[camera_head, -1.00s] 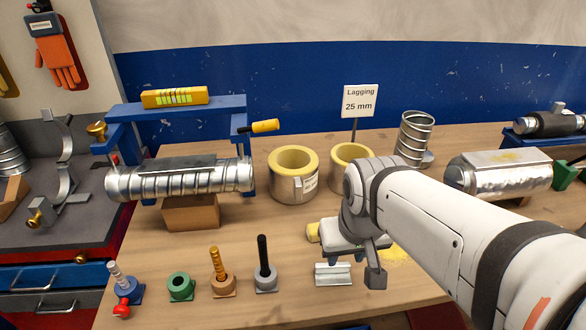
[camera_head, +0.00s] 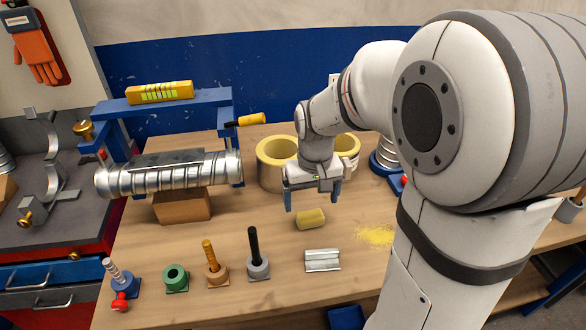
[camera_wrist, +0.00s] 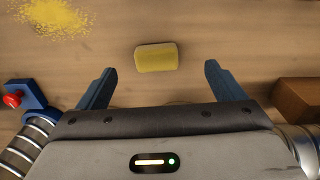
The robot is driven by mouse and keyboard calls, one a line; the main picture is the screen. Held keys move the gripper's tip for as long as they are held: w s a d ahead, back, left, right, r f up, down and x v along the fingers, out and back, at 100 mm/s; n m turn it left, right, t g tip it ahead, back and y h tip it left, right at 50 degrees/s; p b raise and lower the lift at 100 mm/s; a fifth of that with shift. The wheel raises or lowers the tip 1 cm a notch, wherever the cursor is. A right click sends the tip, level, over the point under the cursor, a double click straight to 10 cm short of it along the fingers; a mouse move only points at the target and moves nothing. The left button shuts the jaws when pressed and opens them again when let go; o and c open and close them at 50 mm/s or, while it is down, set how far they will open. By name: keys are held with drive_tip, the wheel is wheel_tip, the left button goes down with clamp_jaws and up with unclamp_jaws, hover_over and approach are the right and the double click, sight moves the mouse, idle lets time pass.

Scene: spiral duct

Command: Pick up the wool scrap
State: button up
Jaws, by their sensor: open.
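The wool scrap (camera_head: 311,219) is a small yellow block lying on the wooden table, in front of the yellow-lined ring. In the wrist view the scrap (camera_wrist: 156,57) lies between and just beyond the lines of my two blue fingers. My gripper (camera_head: 313,203) is open and empty, above the table and slightly behind the scrap in the head view. In the wrist view my gripper (camera_wrist: 157,78) has its fingers spread wider than the scrap, and neither touches it.
A metal channel piece (camera_head: 322,260) lies in front of the scrap, with yellow dust (camera_head: 375,236) to its right. Capped posts, including a black one (camera_head: 255,255), stand at front left. A spiral duct (camera_head: 170,178) rests on a block (camera_head: 182,206). A lined ring (camera_head: 272,172) stands behind.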

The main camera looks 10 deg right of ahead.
sight(310, 214)
drive_tip(key=shift+w+f, duration=0.65)
drive_tip(key=shift+w, duration=0.35)
drive_tip(key=shift+f, duration=0.35)
drive_tip(key=f, duration=0.4)
drive_tip(key=f+p, duration=0.1)
drive_tip(key=f, duration=0.2)
drive_tip(key=shift+w+d+f, duration=0.1)
drive_tip(key=shift+w+d, duration=0.15)
drive_tip(key=shift+d, duration=0.05)
drive_tip(key=c, duration=1.1)
